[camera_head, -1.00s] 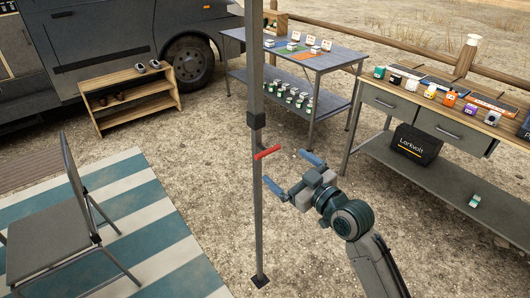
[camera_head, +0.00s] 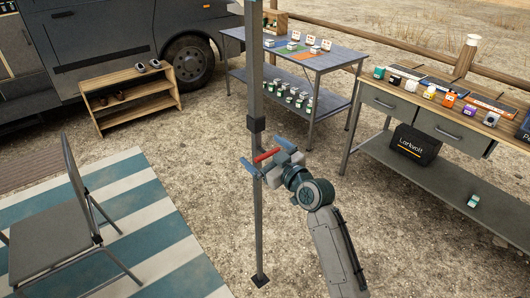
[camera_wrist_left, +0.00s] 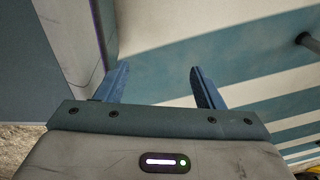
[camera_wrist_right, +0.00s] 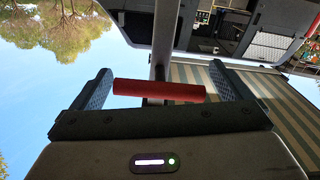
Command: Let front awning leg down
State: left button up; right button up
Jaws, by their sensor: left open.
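The front awning leg (camera_head: 258,215) is a grey upright post standing on a small dark foot plate (camera_head: 260,281). A dark collar (camera_head: 256,124) sits partway up it, with a red handle (camera_head: 266,155) just below. My right gripper (camera_head: 265,160) is at the handle, with its fingers on either side. In the right wrist view the red handle (camera_wrist_right: 160,90) lies crosswise between the fingers, with a gap at the right end, so the jaws look open around it. My left gripper (camera_wrist_left: 158,85) shows only in its own wrist view, open and empty.
A folding chair (camera_head: 50,235) stands on a striped mat (camera_head: 165,240) at left. A low wooden shelf (camera_head: 125,78) is by the van (camera_head: 110,35). A blue-topped table (camera_head: 340,58) and a workbench (camera_head: 425,118) with goods stand behind and right. Bare gravel surrounds the leg.

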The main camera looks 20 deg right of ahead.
aim_at(259, 165)
jog(key=c, duration=1.1)
jog(key=shift+f, duration=0.15)
pick_arm(q)
jog(key=w+d+r+b, duration=0.2)
jog(key=w+r+b, duration=0.4)
jog(key=w+r, duration=0.55)
pick_arm(e)
notch_tip(259, 165, down, 6)
jog(key=shift+f, duration=0.15)
pick_arm(q)
jog(key=w+r+b, duration=0.1)
jog(key=r+b, duration=0.1)
jog(key=r, duration=0.6)
jog(key=w+d+r+t+b, duration=0.1)
jog(key=w+r+b, duration=0.1)
jog(key=r, duration=0.6)
jog(key=shift+w+t+b, duration=0.15)
jog(key=shift+t+b, duration=0.15)
pick_arm(e)
notch_tip(259, 165, down, 5)
jog(key=shift+f, duration=0.15)
jog(key=o, duration=1.2)
